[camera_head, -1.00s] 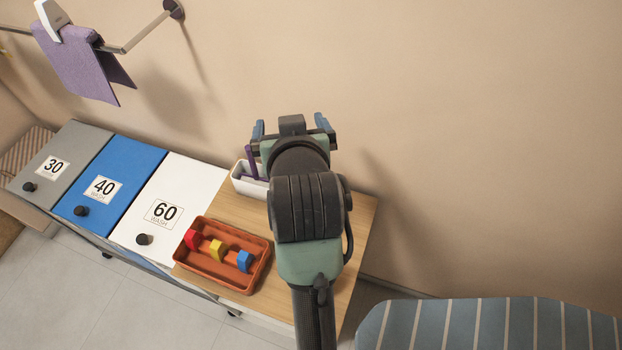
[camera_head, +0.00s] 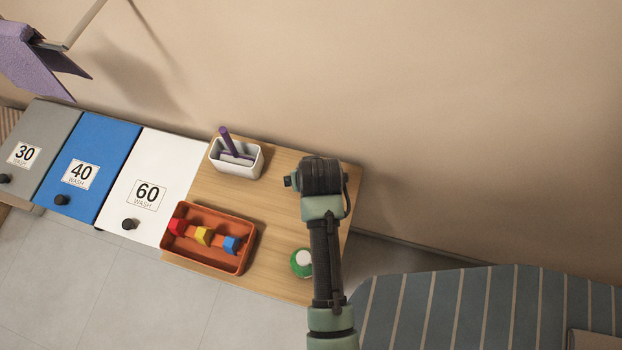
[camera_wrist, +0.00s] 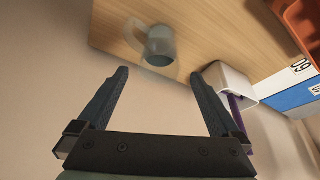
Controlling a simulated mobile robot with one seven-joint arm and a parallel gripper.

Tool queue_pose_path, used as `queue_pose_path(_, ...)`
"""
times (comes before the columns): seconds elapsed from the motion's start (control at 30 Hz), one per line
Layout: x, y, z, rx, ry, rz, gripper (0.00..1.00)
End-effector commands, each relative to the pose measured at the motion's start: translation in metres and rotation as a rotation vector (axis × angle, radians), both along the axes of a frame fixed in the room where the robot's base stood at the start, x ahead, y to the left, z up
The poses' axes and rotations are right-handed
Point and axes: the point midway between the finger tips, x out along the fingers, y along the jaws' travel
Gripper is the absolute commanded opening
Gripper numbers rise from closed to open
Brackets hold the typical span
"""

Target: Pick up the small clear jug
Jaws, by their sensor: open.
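The small clear jug (camera_wrist: 161,45) stands on the wooden top in the wrist view. It looks greyish and see-through, and its curved handle points to the left of the picture. My gripper (camera_wrist: 160,76) is open and empty, and the jug lies beyond the fingertips, roughly in line with the gap between them. The jug is not between the fingers. In the head view my arm hides the jug, and the gripper's fingers cannot be made out there.
A white holder (camera_head: 222,162) with a purple-handled tool (camera_head: 226,142) stands by the wall. An orange tray (camera_head: 200,258) holds coloured pieces. A green and white round item (camera_head: 301,262) sits beside my arm. The wooden top (camera_head: 270,200) is bare between them. A striped board (camera_head: 480,310) is at right.

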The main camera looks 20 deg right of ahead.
Motion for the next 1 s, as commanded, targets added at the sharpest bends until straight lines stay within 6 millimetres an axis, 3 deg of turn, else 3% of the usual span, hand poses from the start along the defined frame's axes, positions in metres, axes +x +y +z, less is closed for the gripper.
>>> queue_pose_path(0.5, 0.019, -0.004, -0.044, 0.000, 0.000, 0.001, 1.00)
queue_pose_path(0.83, 0.021, -0.004, -0.048, -0.001, -0.001, 0.001, 1.00)
queue_pose_path(1.0, 0.020, -0.004, -0.048, 0.000, -0.001, 0.000, 0.69)
